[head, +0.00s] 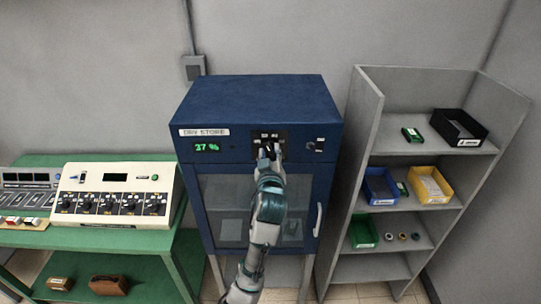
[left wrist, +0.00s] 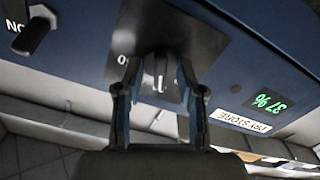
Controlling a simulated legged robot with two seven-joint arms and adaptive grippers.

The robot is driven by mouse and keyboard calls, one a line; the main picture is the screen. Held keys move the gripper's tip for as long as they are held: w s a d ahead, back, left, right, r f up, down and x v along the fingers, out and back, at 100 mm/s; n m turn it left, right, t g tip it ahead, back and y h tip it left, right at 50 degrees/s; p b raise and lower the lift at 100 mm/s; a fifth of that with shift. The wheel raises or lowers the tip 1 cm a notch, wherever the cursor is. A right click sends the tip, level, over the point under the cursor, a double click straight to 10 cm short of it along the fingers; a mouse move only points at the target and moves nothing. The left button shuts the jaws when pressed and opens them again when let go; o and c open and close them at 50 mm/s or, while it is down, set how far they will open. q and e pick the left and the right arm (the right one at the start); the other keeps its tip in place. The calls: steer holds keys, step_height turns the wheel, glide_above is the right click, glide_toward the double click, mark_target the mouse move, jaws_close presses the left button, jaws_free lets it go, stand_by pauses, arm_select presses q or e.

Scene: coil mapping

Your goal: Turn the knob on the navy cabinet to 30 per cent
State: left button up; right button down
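The navy cabinet (head: 258,104) stands in the middle of the head view, with a green display (head: 207,147) reading 37 %. Its knob (left wrist: 160,72) has a dark body with a pale pointer line and sits on a dark plate (left wrist: 186,38). My left gripper (head: 269,152) is at the cabinet's front panel. In the left wrist view its two fingers (left wrist: 158,80) stand on either side of the knob. Whether they press on the knob I cannot tell. In the head view the gripper hides most of the knob. My right gripper is not in view.
A black switch (head: 317,145) is right of the knob on the same panel. The cabinet's glass door has a pale handle (head: 318,219). A green bench (head: 150,240) with a control console (head: 115,190) stands left. A grey shelf (head: 366,130) with bins stands right.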

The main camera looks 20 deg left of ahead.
arm_select(q)
steer(key=v, duration=1.2)
steer(key=shift+w, duration=0.1)
